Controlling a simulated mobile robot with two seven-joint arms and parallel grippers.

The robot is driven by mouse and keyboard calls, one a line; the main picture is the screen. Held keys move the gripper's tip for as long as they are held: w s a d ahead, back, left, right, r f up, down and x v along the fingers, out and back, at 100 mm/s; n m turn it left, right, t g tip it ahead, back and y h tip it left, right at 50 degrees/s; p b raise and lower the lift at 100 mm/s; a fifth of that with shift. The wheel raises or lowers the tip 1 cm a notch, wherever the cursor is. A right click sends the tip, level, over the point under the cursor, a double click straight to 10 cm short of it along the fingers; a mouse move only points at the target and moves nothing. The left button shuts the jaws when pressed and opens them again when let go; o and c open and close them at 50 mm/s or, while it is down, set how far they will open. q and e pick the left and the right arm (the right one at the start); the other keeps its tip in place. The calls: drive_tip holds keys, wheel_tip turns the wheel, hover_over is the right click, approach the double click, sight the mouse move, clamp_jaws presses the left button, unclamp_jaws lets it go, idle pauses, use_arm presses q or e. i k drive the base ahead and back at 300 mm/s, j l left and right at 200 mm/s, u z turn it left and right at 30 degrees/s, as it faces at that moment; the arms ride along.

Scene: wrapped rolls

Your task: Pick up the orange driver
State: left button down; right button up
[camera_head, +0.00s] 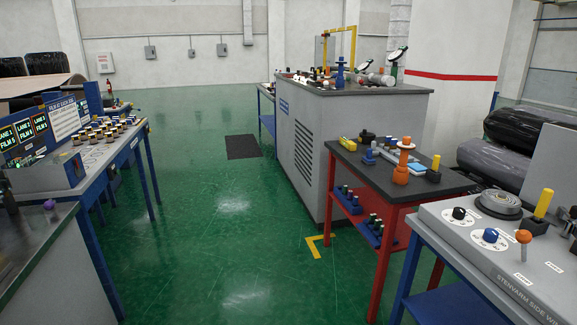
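An orange tool (403,163) stands upright on the dark top of a red-legged table (455,183) right of centre. It has a wide base, a narrow neck and a flared top, and looks like the orange driver. A smaller orange-topped lever (523,238) stands on the grey control panel (480,252) at the lower right. Neither of my grippers shows in this view.
A grey cabinet (310,150) stands behind. A blue-legged bench (130,140) is at left.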

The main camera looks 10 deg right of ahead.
sight(402, 167)
drive_tip(key=i+j+z, duration=0.1)
drive_tip(key=i, duration=1.2)
drive_tip(key=i+j+z, duration=0.15)
drive_tip(key=i+z, duration=0.2)
drive_tip(key=i, duration=0.15)
drive_tip(key=i+j+z, duration=0.35)
drive_tip(key=i, duration=0.15)
